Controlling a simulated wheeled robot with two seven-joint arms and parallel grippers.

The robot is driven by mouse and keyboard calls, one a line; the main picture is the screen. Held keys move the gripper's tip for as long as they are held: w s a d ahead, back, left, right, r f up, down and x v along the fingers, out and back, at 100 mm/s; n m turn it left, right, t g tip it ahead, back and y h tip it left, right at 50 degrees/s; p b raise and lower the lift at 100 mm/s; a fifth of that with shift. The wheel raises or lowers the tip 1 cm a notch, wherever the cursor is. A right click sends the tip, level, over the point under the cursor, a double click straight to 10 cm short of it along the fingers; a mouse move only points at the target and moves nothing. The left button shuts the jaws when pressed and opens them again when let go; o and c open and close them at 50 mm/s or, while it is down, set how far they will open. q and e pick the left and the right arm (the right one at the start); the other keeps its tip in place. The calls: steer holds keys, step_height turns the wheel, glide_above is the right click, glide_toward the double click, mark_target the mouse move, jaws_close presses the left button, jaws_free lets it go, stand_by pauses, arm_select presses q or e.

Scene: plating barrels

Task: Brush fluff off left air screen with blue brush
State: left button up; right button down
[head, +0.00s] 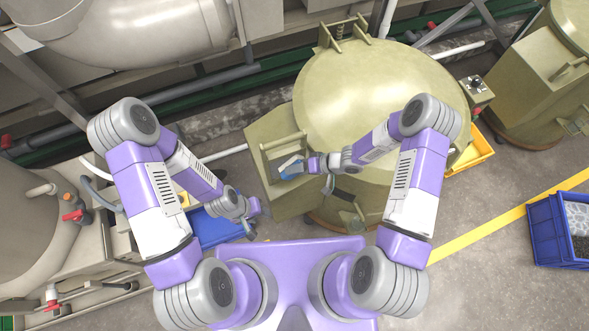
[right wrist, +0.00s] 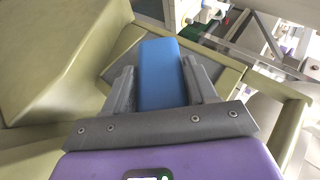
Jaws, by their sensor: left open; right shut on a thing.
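The blue brush (right wrist: 160,72) is held between the two grey fingers of my right gripper (right wrist: 163,85) in the right wrist view. In the head view my right gripper (head: 308,166) reaches left, with the blue brush (head: 291,169) at the recessed opening of the box on the barrel's left side. The left air screen (head: 283,148) seems to be in this opening, partly covered by brush and gripper. I cannot tell whether the brush touches it. No fluff can be made out. My left gripper (head: 252,210) is open, lower and to the left, apart from the box.
A large olive barrel (head: 375,85) fills the upper middle. A blue crate (head: 212,232) stands near my left gripper. A yellow bin (head: 472,152) and another blue crate (head: 545,232) are at right.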

steer(key=shift+w+d+p, duration=0.3)
steer(key=shift+d, duration=0.6)
steer(key=shift+w+d+p, duration=0.25)
steer(key=shift+w+d, duration=0.05)
steer(key=shift+d, duration=0.55)
steer(key=shift+s+a, duration=0.25)
steer(key=shift+a, duration=0.7)
steer(key=shift+s+a, duration=0.2)
steer(key=shift+a, duration=0.75)
steer(key=shift+s+a+b, duration=0.3)
steer(key=shift+a+b, duration=0.1)
steer(key=shift+a, duration=0.5)
steer(key=shift+s+a+b, duration=0.3)
steer(key=shift+a+b, duration=0.1)
steer(key=shift+a, duration=0.45)
steer(key=shift+r, duration=0.1)
steer(key=s+d, duration=0.2)
steer(key=s, duration=0.4)
steer(key=shift+s+d+b, duration=0.2)
steer(key=shift+s+d, duration=0.05)
steer(key=shift+s, duration=0.45)
steer(key=shift+s+d+b, duration=0.2)
steer(key=shift+s, duration=0.5)
